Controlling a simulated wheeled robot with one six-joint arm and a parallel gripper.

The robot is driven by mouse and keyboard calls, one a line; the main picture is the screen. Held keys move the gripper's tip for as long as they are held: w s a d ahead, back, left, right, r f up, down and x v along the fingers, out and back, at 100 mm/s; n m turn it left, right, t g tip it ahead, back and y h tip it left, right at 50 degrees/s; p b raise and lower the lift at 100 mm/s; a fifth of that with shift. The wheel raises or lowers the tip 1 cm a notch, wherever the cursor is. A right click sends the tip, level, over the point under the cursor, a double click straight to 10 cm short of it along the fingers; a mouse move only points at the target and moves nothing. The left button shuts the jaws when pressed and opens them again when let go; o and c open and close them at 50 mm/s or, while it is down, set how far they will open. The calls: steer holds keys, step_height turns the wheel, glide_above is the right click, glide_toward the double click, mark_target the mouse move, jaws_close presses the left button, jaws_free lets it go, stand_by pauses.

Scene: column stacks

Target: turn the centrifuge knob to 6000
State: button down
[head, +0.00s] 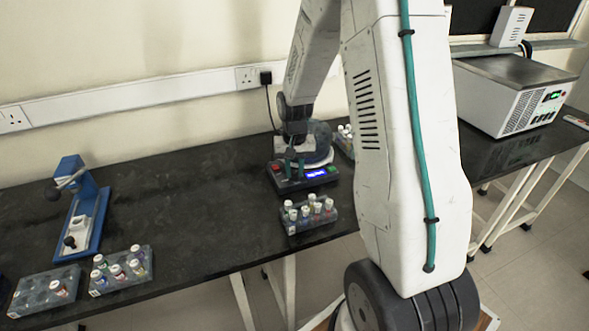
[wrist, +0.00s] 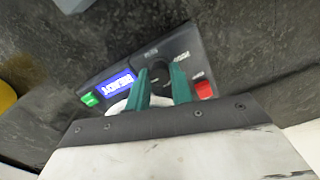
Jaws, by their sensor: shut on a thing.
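The centrifuge (head: 322,147) stands on the black bench, with a rounded body and a dark sloped front panel. The panel carries a lit blue display (head: 316,173), also in the wrist view (wrist: 116,86); its reading is too blurred to make out. A black round knob (wrist: 158,73) sits between the display and a red button (wrist: 204,90). A green button (wrist: 89,99) is at the panel's other end. My gripper (wrist: 162,86) has its two green fingers shut on the knob, one on each side. In the head view my gripper (head: 294,167) is over the panel.
A rack of capped vials (head: 309,214) stands just in front of the centrifuge. More vial racks (head: 121,271) and a blue press (head: 80,207) are on the left. A white bath unit (head: 515,92) is far right. The bench between is clear.

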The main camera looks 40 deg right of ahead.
mark_target(294, 172)
steer(key=c, duration=1.2)
jaws_free()
steer(key=shift+a, duration=0.1)
steer(key=shift+c, duration=0.2)
steer(key=shift+r, duration=0.15)
step_height(294, 172, up, 8)
steer(key=shift+f, duration=0.2)
